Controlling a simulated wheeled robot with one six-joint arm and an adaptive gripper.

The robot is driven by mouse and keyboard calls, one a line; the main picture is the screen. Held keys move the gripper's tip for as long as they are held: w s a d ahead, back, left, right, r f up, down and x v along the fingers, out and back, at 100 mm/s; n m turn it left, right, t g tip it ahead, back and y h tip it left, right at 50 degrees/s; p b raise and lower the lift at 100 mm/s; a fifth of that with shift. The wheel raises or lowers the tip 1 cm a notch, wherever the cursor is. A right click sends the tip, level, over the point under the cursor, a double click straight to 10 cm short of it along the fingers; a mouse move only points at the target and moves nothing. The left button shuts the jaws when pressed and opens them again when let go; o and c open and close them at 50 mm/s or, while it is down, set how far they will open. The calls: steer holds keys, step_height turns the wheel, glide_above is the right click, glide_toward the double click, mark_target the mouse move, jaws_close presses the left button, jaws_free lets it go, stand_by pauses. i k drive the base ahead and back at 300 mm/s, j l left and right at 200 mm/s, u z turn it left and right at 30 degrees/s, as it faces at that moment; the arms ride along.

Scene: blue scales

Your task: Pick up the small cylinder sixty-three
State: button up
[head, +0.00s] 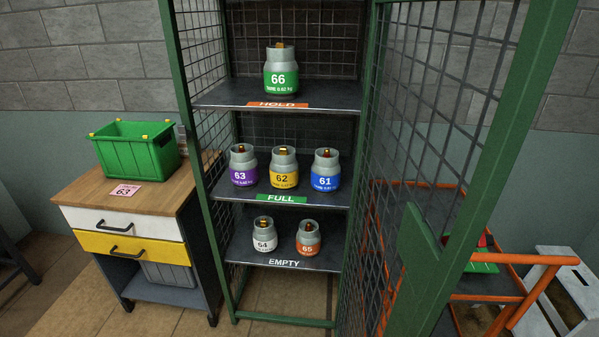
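The small cylinder sixty-three (242,168) is grey with a purple band marked 63 and a brass valve on top. It stands upright at the left end of the middle shelf (330,201), labelled FULL, inside a green mesh cage (184,100). The yellow-banded cylinder 62 (284,170) stands to its right, with a gap between them. The cage's mesh door (440,150) stands open on the right. My gripper is not in view.
Blue cylinder 61 (325,170) is also on the middle shelf. Green 66 (281,74) stands on the HOLD shelf; white 64 (264,235) and orange 65 (308,238) on EMPTY. A cabinet (110,214) at left bears a green crate (136,155) and pink tag 63 (124,190).

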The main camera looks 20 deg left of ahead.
mark_target(243, 166)
steer(key=j+u, duration=0.15)
steer(key=u, duration=1.15)
steer(key=i+j+u, duration=0.1)
steer(key=i+j, duration=0.2)
steer(key=i+j+u, duration=0.15)
steer(key=i, duration=0.35)
steer(key=j, duration=0.1)
